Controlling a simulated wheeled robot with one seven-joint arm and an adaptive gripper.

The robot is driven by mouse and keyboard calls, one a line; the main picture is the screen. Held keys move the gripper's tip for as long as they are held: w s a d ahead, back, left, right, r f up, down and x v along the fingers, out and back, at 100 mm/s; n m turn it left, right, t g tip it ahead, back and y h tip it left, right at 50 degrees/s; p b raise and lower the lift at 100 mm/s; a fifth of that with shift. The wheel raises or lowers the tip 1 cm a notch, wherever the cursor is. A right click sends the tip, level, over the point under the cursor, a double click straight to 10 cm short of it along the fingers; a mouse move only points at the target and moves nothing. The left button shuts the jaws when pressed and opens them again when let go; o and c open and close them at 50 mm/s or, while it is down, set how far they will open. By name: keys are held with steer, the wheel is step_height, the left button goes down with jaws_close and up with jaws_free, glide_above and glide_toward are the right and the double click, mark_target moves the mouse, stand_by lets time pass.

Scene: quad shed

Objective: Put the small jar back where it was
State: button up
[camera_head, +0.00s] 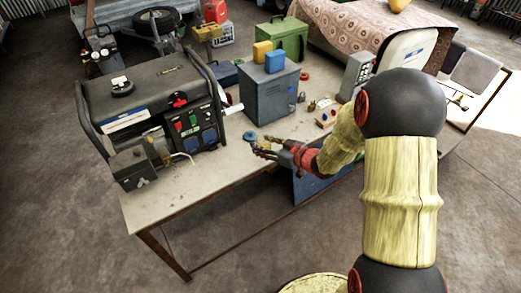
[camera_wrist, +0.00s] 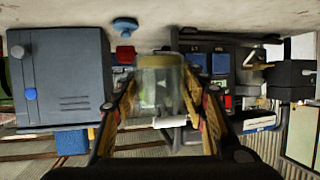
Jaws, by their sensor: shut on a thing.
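My gripper (camera_head: 264,150) is low over the front part of the workbench (camera_head: 190,190), between the generator and the grey metal box. In the wrist view its two fingers (camera_wrist: 161,108) are closed on the sides of a small clear glass jar (camera_wrist: 160,82) with a dull yellowish band at its upper end in the picture. The wrist view is upside down, with the bench top at the top. In the head view the jar is too small and hidden to make out, so I cannot tell whether it touches the bench.
A black generator (camera_head: 155,100) stands on the left. A grey metal box (camera_head: 268,92) with yellow and blue containers on top stands behind. A small blue round thing (camera_head: 250,136) lies close to my gripper. A switch box (camera_head: 326,117) is to the right. The bench's front left is clear.

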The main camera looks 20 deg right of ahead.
mark_target(260, 142)
steer(key=w+f+b, duration=0.1)
steer(key=w+f, duration=0.2)
steer(key=w+f+b, duration=0.2)
steer(key=w+f, duration=0.2)
steer(key=shift+w+d, duration=0.2)
steer(key=shift+w, duration=0.1)
steer(key=shift+w+f+b, duration=0.15)
steer(key=shift+f+b, duration=0.65)
steer(key=shift+f, duration=0.8)
steer(key=shift+f, duration=0.15)
steer(key=o, duration=1.3)
